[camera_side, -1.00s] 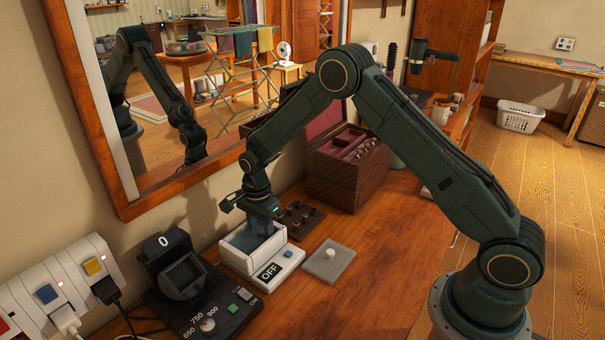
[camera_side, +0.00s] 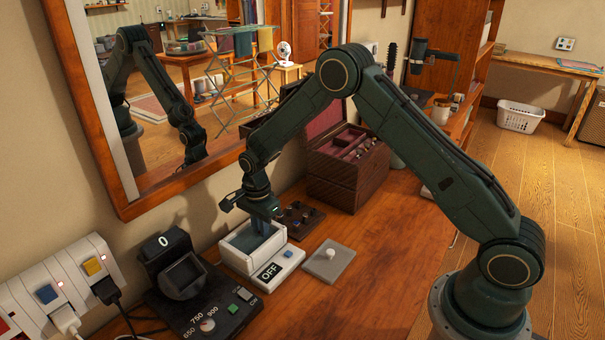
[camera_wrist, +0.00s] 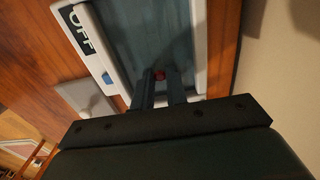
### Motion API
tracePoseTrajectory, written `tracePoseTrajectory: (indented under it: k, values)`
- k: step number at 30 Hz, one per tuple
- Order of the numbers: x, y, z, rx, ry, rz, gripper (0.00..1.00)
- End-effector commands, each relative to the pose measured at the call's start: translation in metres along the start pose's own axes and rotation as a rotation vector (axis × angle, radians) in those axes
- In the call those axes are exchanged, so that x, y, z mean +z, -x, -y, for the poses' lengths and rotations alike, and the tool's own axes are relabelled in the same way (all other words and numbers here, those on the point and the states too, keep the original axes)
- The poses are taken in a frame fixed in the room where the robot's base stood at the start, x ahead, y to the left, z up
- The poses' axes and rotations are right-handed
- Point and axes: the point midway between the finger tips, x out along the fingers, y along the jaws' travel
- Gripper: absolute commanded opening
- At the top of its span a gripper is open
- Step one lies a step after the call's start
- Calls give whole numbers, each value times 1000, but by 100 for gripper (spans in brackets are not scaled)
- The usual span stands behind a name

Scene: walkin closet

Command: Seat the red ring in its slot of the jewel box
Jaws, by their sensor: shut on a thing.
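My gripper (camera_side: 262,228) points down into the open tub of a white cleaner (camera_side: 283,274) whose label reads OFF. In the wrist view my two fingers (camera_wrist: 159,88) reach into the tub, with the small red ring (camera_wrist: 159,74) between their tips. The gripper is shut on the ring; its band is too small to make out. The ring is hidden in the side view. The jewel box (camera_side: 337,188) is dark wood with a raised lid and a red-lined top tray, and stands behind and right of the cleaner. Several small pieces sit in it; I cannot tell the red ring's slot.
A dark holder (camera_side: 300,219) with small pieces lies between cleaner and jewel box. A grey plate with a white knob (camera_side: 330,254) is right of the cleaner. A black device with dial (camera_side: 207,323) and a power strip (camera_side: 75,288) are left. A mirror stands behind. The front right tabletop is clear.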

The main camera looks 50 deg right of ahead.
Motion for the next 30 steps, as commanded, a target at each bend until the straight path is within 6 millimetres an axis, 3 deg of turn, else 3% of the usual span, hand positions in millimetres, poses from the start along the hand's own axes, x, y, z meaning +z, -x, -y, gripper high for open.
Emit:
tracePoseTrajectory:
  k: [30]
  values:
    - [0, 22, 0, 0, 0, 0, 0]
